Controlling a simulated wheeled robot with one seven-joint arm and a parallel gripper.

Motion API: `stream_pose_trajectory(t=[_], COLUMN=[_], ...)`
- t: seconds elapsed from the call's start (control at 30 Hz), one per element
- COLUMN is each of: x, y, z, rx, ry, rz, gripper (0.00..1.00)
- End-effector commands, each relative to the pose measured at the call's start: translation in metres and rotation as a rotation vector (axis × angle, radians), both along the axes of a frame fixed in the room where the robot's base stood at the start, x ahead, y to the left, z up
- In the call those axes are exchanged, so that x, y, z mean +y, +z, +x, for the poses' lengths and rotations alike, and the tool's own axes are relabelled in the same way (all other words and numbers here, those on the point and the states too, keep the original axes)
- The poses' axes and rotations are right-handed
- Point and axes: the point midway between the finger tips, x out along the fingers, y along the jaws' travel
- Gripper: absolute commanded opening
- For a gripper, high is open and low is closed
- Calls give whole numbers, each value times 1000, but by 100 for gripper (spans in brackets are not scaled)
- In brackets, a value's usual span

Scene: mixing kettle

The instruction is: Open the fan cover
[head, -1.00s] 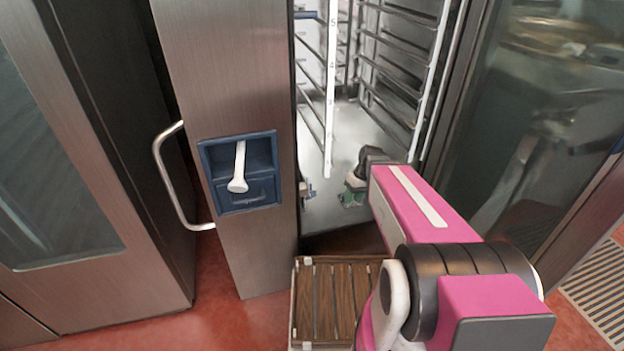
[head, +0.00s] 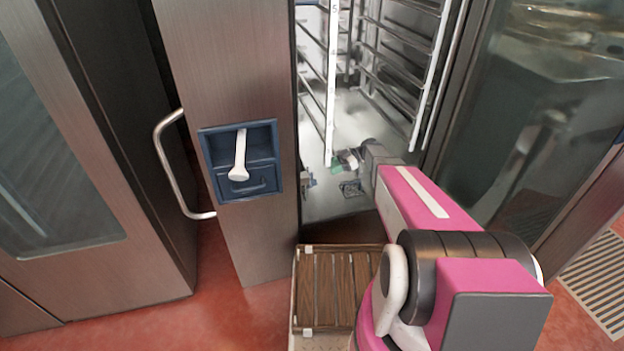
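My gripper (head: 345,160) is at the end of my pink arm, inside the open steel cabinet near its floor. It is small and partly hidden by my wrist, so I cannot tell whether its fingers are open or shut. A small dark square grille (head: 351,188) lies on the cabinet floor just below my gripper; it may be the fan cover, but it is too small to be sure. A small teal and brown part (head: 307,178) shows at the cabinet's left inner edge, left of my gripper.
White-edged racks (head: 405,60) stand inside the cabinet. A steel post (head: 225,80) with a blue latch recess (head: 262,143) and a curved handle (head: 163,150) is on the left. A glass door (head: 540,110) is on the right. A wooden slatted crate (head: 335,290) stands below on the red floor.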

Motion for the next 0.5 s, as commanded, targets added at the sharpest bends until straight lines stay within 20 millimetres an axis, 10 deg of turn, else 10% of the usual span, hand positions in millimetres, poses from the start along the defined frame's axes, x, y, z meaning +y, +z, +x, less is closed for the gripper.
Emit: stream_pose_trajectory(t=[0.5], x=[72], y=[-30], z=[-22], rx=[2], ry=[1], rz=[-3], gripper=[36])
